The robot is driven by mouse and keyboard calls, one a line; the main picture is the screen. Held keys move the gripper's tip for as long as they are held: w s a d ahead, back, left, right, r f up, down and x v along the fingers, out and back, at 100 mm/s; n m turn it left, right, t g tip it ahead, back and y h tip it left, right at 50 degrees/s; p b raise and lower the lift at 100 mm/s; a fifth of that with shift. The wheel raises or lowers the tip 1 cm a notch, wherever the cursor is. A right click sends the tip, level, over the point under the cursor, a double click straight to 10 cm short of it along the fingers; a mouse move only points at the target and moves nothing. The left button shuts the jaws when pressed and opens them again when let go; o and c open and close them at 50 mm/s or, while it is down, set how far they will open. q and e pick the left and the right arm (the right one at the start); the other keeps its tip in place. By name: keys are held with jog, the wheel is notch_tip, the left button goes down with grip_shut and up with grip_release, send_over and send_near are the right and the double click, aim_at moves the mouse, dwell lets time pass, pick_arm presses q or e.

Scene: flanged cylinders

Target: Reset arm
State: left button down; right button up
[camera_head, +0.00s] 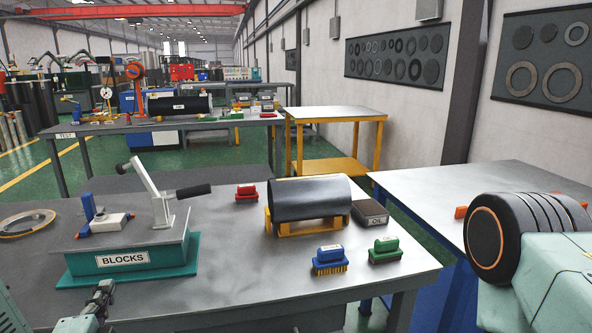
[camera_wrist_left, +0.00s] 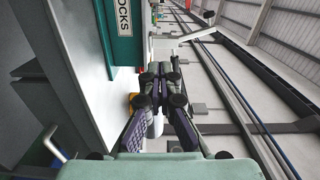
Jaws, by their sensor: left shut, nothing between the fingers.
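My left gripper (camera_head: 103,292) is at the lower left of the head view, near the front edge of the grey table. It is shut and holds nothing. In the left wrist view its closed fingers (camera_wrist_left: 160,75) point away from the camera, with the table edge to their left. My right gripper is not in view; a teal and black arm part fills the right edge of the head view.
The grey table (camera_head: 240,240) holds a teal BLOCKS base (camera_head: 180,257) with a lever clamp, a dark cylinder (camera_head: 310,198) on a yellow cradle, a dark OIL box (camera_head: 370,213), and red (camera_head: 246,192), blue (camera_head: 330,258) and green (camera_head: 384,249) brushes. A ring (camera_head: 27,223) lies left.

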pick_arm(q)
jog(key=s+d+f+n+g+h, duration=0.1)
jog(key=s+d+f+n+g, duration=0.1)
jog(key=s+f+n+g, duration=0.3)
jog(key=d+f+n+g+h, duration=0.1)
jog(key=d+f+n+h, duration=0.15)
jog(key=f, duration=0.45)
jog(key=s+d+f+n+g+h, duration=0.1)
jog(key=s+d+f+n+g, duration=0.15)
jog(key=f+n, duration=0.3)
jog(key=s+d+f+n+g+b, duration=0.1)
jog(key=s+f+g, duration=0.3)
jog(key=s, duration=0.7)
jog(key=s+d+f+n+g+b, duration=0.1)
jog(key=s+d+f+g+b, duration=0.1)
jog(key=s+f+g, duration=0.3)
jog(key=s+d+f, duration=0.1)
jog(key=s+f, duration=0.3)
jog(key=s, duration=0.2)
jog(key=shift+s, duration=0.15)
jog(key=shift+r, duration=0.1)
jog(key=c, duration=2)
grip_release()
jog(key=shift+c, duration=0.2)
